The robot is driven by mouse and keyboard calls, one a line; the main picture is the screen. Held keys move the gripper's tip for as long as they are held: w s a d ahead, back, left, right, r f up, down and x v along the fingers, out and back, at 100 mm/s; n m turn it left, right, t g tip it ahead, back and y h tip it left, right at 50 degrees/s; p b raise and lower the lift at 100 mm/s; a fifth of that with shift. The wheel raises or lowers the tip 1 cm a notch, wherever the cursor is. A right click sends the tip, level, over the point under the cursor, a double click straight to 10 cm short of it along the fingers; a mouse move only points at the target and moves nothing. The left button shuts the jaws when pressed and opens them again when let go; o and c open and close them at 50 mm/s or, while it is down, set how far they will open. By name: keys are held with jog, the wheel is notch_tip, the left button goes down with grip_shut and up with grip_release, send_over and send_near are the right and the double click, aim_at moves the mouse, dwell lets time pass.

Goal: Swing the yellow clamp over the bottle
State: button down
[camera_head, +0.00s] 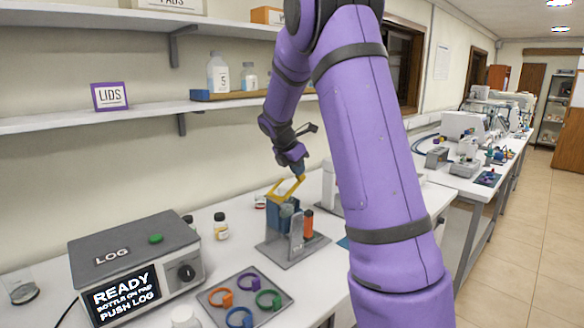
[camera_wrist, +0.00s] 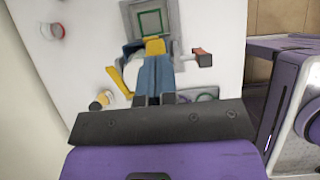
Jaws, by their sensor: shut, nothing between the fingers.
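The yellow clamp (camera_head: 284,188) shows as a bent yellow bar above a blue-grey fixture (camera_head: 281,217) on the white bench. In the wrist view a yellow arm of the clamp (camera_wrist: 115,79) lies left of my fingers. My gripper (camera_head: 298,174) is shut and empty, pointing down at the clamp's upper right end; I cannot tell whether it touches. In the wrist view my gripper (camera_wrist: 155,62) shows as blue fingers side by side, covering much of the fixture. A greyish rounded shape (camera_head: 287,209) in the fixture may be the bottle, but it is mostly hidden.
A grey LOG machine (camera_head: 135,255) with a lit READY screen and a tray of coloured rings (camera_head: 245,312) are nearer. A shelf (camera_head: 215,104) runs behind.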

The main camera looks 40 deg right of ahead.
jog(key=shift+d+f+y, duration=0.5)
jog(key=shift+d+y, duration=0.2)
jog(key=shift+d, duration=0.1)
jog(key=shift+f, duration=0.1)
jog(key=shift+a, duration=0.15)
jog(key=shift+r, duration=0.85)
